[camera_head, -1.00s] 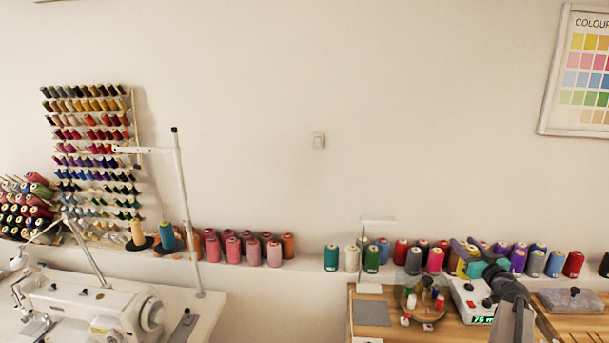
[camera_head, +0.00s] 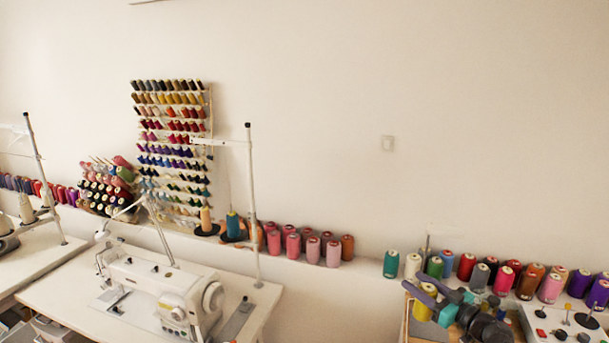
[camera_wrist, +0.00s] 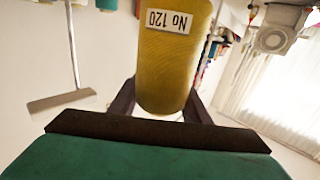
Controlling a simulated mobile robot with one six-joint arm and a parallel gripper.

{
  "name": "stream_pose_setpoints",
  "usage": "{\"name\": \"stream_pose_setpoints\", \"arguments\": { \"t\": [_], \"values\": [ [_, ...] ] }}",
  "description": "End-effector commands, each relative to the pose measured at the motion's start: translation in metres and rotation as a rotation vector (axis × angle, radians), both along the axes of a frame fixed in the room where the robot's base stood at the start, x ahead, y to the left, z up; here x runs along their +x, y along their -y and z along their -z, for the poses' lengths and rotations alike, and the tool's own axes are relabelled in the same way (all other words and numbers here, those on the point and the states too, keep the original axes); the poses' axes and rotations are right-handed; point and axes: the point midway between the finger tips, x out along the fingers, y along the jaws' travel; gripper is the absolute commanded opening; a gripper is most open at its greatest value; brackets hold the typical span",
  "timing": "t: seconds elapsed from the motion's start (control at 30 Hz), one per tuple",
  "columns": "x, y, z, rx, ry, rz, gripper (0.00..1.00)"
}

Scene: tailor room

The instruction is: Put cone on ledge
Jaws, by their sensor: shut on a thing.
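My gripper (camera_head: 426,293) is shut on a yellow thread cone (camera_head: 423,305), at the lower right of the head view. In the wrist view the yellow cone (camera_wrist: 172,60) fills the top middle between two dark purple fingers, its "No 120" label upside down. The ledge (camera_head: 367,268) runs along the wall behind my gripper.
Several cones, including a white cone (camera_head: 412,266) and a red cone (camera_head: 466,267), line the ledge to the right. A sewing machine (camera_head: 165,295) with a tall thread stand (camera_head: 252,200) is at left. A thread rack (camera_head: 172,140) hangs on the wall.

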Motion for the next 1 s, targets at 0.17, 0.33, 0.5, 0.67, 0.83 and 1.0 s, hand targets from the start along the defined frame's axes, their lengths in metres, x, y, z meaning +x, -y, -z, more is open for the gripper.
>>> {"name": "stream_pose_setpoints", "arguments": {
  "t": [0.17,0.33,0.5,0.67,0.83,1.0],
  "values": [
    [-0.023,-0.07,0.004,0.003,0.0,-0.139,0.13],
    [-0.044,-0.122,0.007,0.0,0.0,-0.251,0.13],
    [-0.063,-0.159,0.009,0.0,0.0,-0.336,0.13],
    [-0.071,-0.175,0.018,0.001,0.001,-0.378,0.13],
    [-0.071,-0.174,0.032,0.001,0.001,-0.377,0.13],
    [-0.071,-0.174,0.049,0.001,0.001,-0.376,0.13]
  ]
}}
